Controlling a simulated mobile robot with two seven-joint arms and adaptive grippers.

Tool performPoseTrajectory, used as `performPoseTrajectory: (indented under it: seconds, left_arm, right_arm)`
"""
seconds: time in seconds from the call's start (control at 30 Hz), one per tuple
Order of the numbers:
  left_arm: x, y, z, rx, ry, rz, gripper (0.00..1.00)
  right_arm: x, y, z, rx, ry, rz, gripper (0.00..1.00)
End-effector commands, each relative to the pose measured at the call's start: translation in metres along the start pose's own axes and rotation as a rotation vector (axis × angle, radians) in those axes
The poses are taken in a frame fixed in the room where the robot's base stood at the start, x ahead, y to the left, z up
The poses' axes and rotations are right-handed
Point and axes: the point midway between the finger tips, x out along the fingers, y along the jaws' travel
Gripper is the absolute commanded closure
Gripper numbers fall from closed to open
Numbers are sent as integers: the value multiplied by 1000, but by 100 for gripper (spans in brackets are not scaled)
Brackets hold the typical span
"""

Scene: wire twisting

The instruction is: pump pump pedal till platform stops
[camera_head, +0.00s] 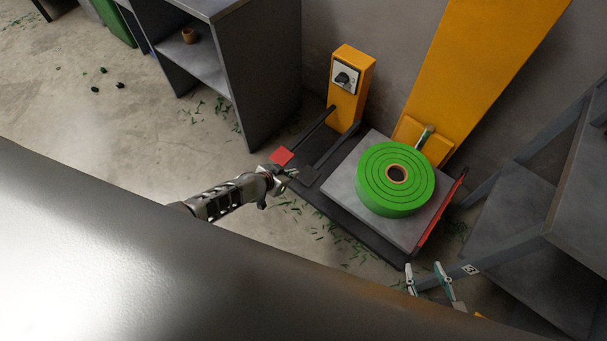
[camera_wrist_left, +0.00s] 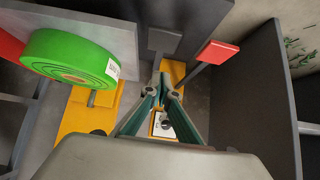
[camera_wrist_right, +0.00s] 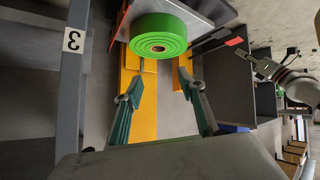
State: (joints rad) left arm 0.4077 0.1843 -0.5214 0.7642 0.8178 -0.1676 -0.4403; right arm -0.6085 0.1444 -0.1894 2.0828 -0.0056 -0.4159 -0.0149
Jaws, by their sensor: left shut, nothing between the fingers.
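Two foot pedals stick out from the yellow control post (camera_head: 345,100): a red pedal (camera_head: 281,155) and a dark grey pedal (camera_head: 308,175). They also show in the left wrist view, red (camera_wrist_left: 218,52) and grey (camera_wrist_left: 165,40). My left gripper (camera_head: 292,173) is shut and empty, close beside the pedals; I cannot tell whether it touches one. The grey platform (camera_head: 347,192) carries a large green roll (camera_head: 393,205) lying flat. My right gripper (camera_head: 430,277) is open and empty, in front of the platform's near right corner.
A tall yellow column (camera_head: 490,60) stands behind the platform. A dark grey shelf unit (camera_head: 262,80) is left of the control post. A grey rack (camera_head: 555,210) stands at the right, near my right gripper. Green scraps lie on the floor, which is open at left.

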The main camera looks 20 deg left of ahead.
Motion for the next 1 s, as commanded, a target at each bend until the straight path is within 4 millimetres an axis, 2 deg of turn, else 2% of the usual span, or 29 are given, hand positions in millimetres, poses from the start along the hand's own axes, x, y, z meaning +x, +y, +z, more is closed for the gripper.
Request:
performPoseTrajectory:
  seconds: [0.23,0.4,0.43,0.5,0.9,1.0]
  left_arm:
    - [5,0,1,-1,0,1,100]
    - [26,2,9,-4,-8,3,100]
    - [31,2,10,-3,-9,3,100]
    - [43,2,11,-4,-10,3,100]
    - [108,3,15,-4,-14,5,100]
    - [116,2,26,-5,-14,3,100]
  right_arm:
    - [1,-2,5,2,-6,-3,60]
    - [4,-9,19,8,-22,-13,60]
    - [5,-10,18,8,-19,-16,60]
    - [10,-8,-2,-1,22,-19,60]
    - [17,-22,-1,16,37,-51,60]
    - [19,-30,-13,45,67,-63,60]
